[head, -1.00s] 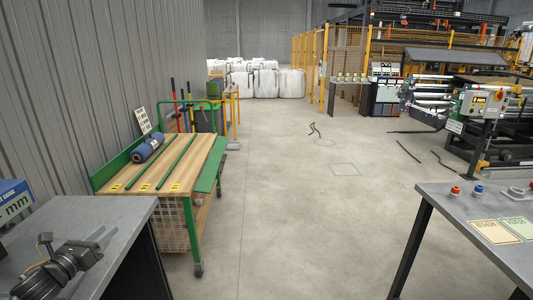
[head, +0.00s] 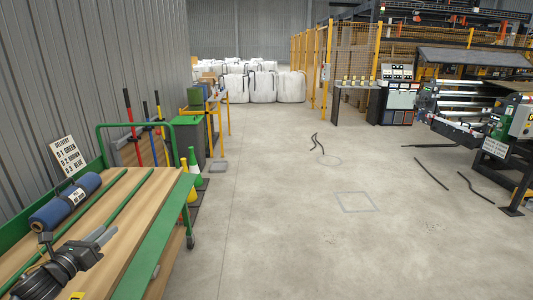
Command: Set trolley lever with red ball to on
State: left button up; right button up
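The green-framed trolley (head: 150,262) with a wooden top stands at the lower left. I cannot make out a lever with a red ball in this view. My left gripper (head: 104,237) is at the lower left, in front of the trolley top in the picture; its fingers point right and away. Nothing shows held in it, but I cannot tell whether its fingers are apart. My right gripper is out of view.
A delivery sign (head: 68,157) stands behind the roll. Red, blue and yellow handled tools (head: 131,122), a green bin (head: 188,138) and a cone (head: 194,167) are beyond the trolley. Open floor (head: 290,230) lies to the right, with dark cables (head: 317,143) and machinery farther off.

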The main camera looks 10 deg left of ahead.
aim_at(158, 132)
jog(key=i, duration=1.45)
jog(key=u, duration=1.35)
jog(key=i, duration=1.55)
jog(key=z, duration=1.25)
